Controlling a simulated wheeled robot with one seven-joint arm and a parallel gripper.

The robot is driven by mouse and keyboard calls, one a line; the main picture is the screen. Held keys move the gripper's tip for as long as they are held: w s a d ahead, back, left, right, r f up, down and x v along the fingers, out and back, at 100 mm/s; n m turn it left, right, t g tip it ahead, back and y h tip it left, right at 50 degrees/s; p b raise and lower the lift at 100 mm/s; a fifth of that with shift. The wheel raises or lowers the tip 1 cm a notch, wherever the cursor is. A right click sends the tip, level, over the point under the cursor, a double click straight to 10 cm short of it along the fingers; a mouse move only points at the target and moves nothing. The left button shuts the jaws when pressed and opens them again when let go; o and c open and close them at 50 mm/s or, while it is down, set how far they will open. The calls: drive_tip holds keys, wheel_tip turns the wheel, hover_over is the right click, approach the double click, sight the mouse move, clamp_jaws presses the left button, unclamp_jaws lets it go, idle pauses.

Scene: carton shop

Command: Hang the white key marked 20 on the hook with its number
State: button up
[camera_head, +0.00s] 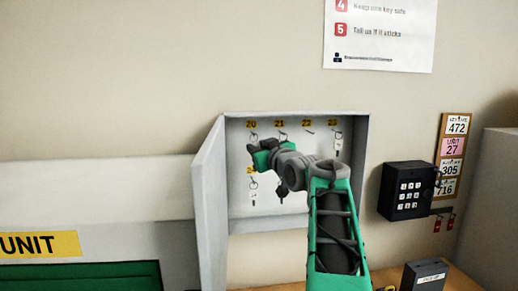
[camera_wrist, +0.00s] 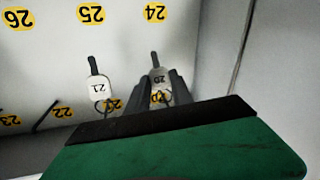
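The white key tag marked 20 (camera_wrist: 158,78) is in the wrist view, which shows the numbers upside down. Its ring lies close to the yellow 20 label, and its dark key extends away from the tag. Whether the ring is on the hook cannot be seen clearly. My gripper (camera_wrist: 160,88) has its two dark fingers apart, one on each side of the tag and ring. In the head view my gripper (camera_head: 259,153) is just below the yellow 20 label (camera_head: 251,125), at the upper left of the key cabinet (camera_head: 290,221).
A white key tag marked 21 (camera_wrist: 98,88) hangs beside it. Another key tag (camera_head: 338,144) hangs under 23, and a white tag (camera_head: 253,196) hangs in the lower row. The open cabinet door (camera_head: 209,210) stands left of my gripper. A black keypad box (camera_head: 406,191) is on the right.

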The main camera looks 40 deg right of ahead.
drive_tip(key=o, duration=0.5)
drive_tip(key=shift+c, duration=0.2)
